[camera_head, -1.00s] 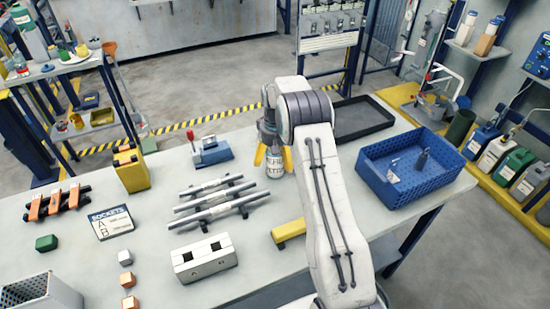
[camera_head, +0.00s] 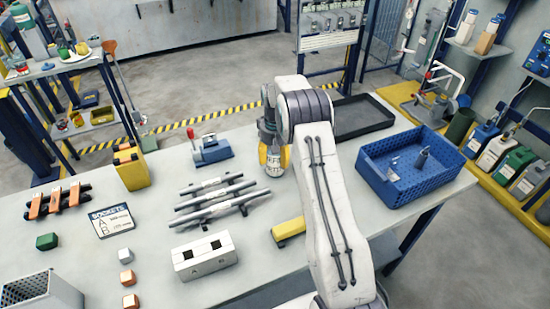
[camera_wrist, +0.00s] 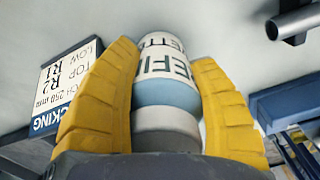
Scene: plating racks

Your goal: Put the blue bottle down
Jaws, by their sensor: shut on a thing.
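My gripper (camera_head: 273,160) is at the middle back of the workbench, with its yellow fingers pointing down. It is shut on the blue bottle, which is mostly hidden by the fingers in the head view. In the wrist view, the blue bottle (camera_wrist: 167,95) lies between the two fingers, with a finger on each side. It shows a white label with dark lettering and a pale blue band. The bottle is at or close to the bench top (camera_head: 255,215); I cannot tell whether its base touches.
Grey bars (camera_head: 220,195) on a rack lie left of the gripper. A clamp (camera_head: 210,150) stands behind them. A black tray (camera_head: 360,117) and a blue crate (camera_head: 410,190) are to the right. A yellow block (camera_head: 289,230) lies in front.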

